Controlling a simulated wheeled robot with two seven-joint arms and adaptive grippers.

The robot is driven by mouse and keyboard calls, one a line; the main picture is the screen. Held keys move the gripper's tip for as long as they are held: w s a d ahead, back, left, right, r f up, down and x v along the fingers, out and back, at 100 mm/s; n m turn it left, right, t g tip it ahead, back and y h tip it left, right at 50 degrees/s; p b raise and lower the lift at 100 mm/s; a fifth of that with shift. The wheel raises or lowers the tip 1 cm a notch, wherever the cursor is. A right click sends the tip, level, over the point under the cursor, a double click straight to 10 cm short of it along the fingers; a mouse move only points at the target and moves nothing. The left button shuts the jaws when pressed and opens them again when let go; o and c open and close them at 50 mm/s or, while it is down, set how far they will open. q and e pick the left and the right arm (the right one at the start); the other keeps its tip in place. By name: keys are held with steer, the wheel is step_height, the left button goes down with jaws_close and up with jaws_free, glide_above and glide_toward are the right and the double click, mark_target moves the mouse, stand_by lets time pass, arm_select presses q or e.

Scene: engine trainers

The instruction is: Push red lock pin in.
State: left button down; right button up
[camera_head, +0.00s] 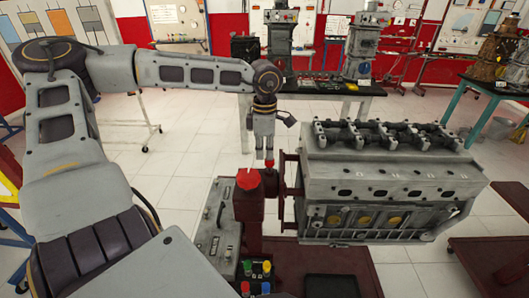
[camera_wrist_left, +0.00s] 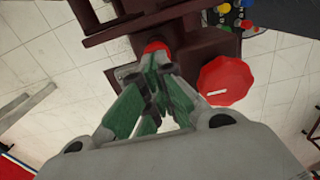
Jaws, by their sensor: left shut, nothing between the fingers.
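The red lock pin (camera_head: 269,163) shows as a small red tip directly below my left gripper (camera_head: 264,153) in the head view. In the left wrist view, the round red pin top (camera_wrist_left: 156,46) sits just beyond the fingertips of my left gripper (camera_wrist_left: 155,62), partly hidden by them. The gripper points down and is shut with nothing between its fingers. It is at or very near the pin; I cannot tell whether they touch. My right gripper is in neither view.
The grey engine block (camera_head: 390,180) is on the right.

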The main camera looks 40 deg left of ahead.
arm_select(q)
steer(key=shift+s+f, duration=0.15)
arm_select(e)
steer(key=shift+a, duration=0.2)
arm_select(q)
steer(key=shift+r+p, duration=0.3)
steer(key=shift+r, duration=0.15)
step_height(320, 180, up, 13)
steer(key=p, duration=0.1)
steer(key=shift+r, duration=0.15)
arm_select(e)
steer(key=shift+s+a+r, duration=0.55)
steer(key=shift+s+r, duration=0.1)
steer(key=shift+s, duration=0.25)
